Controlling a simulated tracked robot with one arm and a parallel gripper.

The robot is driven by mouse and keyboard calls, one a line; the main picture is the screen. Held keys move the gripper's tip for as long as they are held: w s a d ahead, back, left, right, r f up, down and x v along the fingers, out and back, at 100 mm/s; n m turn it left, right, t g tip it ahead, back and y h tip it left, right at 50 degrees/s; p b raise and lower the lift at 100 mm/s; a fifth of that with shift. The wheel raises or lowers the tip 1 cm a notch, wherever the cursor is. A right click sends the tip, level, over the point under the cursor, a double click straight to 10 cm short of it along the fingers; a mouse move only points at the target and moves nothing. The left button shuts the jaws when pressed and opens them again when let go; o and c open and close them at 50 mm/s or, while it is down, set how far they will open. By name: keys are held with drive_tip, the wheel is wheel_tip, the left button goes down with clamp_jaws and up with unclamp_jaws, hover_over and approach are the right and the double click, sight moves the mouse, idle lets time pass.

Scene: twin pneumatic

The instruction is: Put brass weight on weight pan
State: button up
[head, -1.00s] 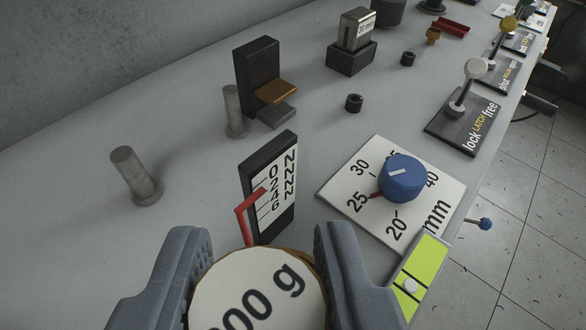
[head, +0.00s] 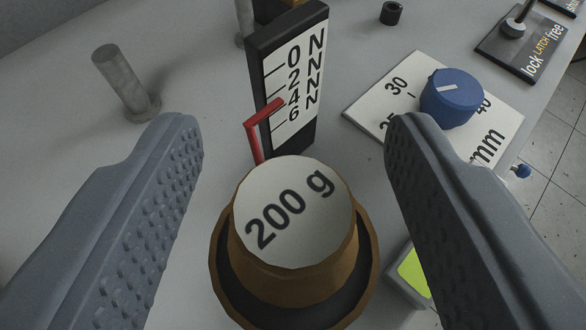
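The brass weight (head: 290,283) is a brown-gold cylinder with a white top marked "200 g". It stands upright at the lower middle of the head view. It sits on or within the round weight pan (head: 369,262), whose dark surface and brown rim show around its base. My gripper (head: 292,125) is open, with one ridged grey finger on each side of the weight. There is a clear gap between the weight and both fingers. The weight's underside is hidden.
A black scale plate (head: 312,80) with a red pointer (head: 262,130) stands just behind the weight. A grey post (head: 122,80) is at the back left. A blue knob (head: 450,97) on a white dial plate (head: 385,95) and a yellow-green gauge (head: 412,270) are at the right.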

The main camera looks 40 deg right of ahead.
drive_tip(key=shift+a+r, duration=0.1)
drive_tip(key=p+v, duration=0.1)
drive_tip(key=v, duration=1.1)
drive_tip(key=w+a+r+n+t+y, duration=0.1)
drive_tip(key=w+a+r+t+y, duration=0.15)
drive_tip(key=r, duration=0.55)
drive_tip(key=w+a+r+t+y, duration=0.2)
drive_tip(key=w+a+r, duration=0.15)
drive_tip(key=r, duration=0.35)
drive_tip(key=s+a+r+n+t+y, duration=0.15)
drive_tip(key=a+r, duration=0.25)
drive_tip(key=r, duration=0.5)
drive_tip(key=s+a+r+n+t+y, duration=0.1)
drive_tip(key=s+a+r+n+y, duration=0.15)
drive_tip(key=r, duration=0.65)
drive_tip(key=s+r+n+g, duration=0.1)
drive_tip(key=s+r+n, duration=0.2)
drive_tip(key=s+r, duration=1.1)
drive_tip(key=shift+s+a+r+n+y, duration=0.25)
drive_tip(key=shift+s+n+y, duration=0.1)
drive_tip(key=shift+s, duration=0.65)
